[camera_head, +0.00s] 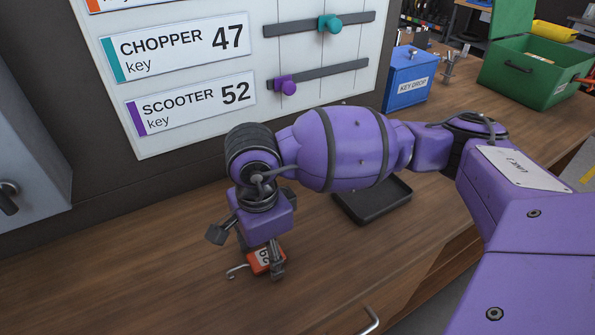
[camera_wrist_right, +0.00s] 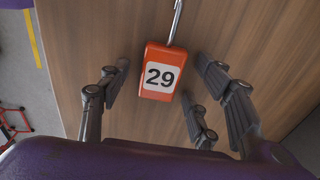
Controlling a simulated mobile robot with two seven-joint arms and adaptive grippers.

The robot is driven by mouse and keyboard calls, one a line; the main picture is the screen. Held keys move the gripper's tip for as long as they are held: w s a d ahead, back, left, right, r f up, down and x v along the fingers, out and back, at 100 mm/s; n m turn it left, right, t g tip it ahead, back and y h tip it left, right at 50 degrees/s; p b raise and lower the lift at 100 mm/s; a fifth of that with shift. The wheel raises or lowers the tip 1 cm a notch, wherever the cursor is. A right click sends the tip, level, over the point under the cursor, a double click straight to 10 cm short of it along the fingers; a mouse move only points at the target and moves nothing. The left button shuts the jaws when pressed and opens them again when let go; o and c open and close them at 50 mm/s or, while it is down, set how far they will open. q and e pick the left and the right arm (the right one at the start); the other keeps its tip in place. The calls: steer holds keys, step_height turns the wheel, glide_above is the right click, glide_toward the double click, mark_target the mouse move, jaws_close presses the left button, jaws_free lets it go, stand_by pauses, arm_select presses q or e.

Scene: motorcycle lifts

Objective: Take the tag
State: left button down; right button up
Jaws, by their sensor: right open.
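An orange tag (camera_wrist_right: 158,72) with a white label reading 29 lies on the wooden bench, with a metal hook at one end. In the head view the tag (camera_head: 262,262) is partly hidden by my right gripper (camera_head: 258,262). The right gripper is open, pointing down just over the tag. In the right wrist view its fingers (camera_wrist_right: 158,105) stand apart on both sides of the tag, and I see no clear contact. My left gripper is not in view.
A black tray (camera_head: 372,205) lies on the bench (camera_head: 150,285) behind my right arm. A blue key drop box (camera_head: 408,80) and an open green box (camera_head: 530,75) stand farther right. A board (camera_head: 185,75) with key labels and sliders rises behind. The bench's left side is clear.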

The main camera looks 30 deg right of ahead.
steer(key=shift+c, duration=1)
steer(key=shift+w+r, duration=0.1)
steer(key=c, duration=0.9)
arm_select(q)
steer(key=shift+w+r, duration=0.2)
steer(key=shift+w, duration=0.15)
arm_select(e)
steer(key=shift+r, duration=0.1)
